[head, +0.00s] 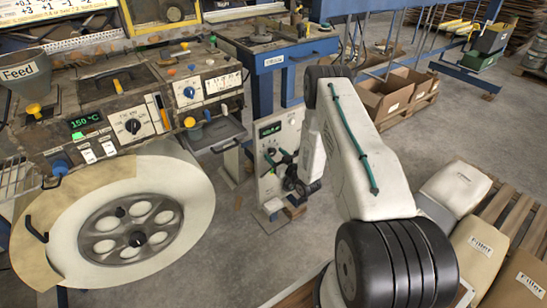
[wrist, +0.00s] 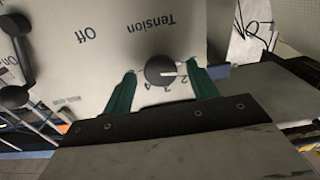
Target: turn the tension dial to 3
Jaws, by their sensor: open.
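The black tension dial (wrist: 160,70) sits on a pale panel (wrist: 95,60), under the word "Tension", which appears upside down in the wrist view. Its white pointer mark points to the picture's right. Small numerals curve around its lower side, partly too small to read surely. My gripper (wrist: 161,68) is open, with one green finger on each side of the dial; gaps show between fingers and dial. In the head view my gripper (head: 284,159) is at the front of the upright panel (head: 268,186), and I cannot make out the dial there.
A black knob or lever (wrist: 14,97) and the word "Off" are on the panel's left in the wrist view. In the head view a large reel (head: 170,225) and control console stand left. Filler sacks (head: 455,185) on a pallet lie right.

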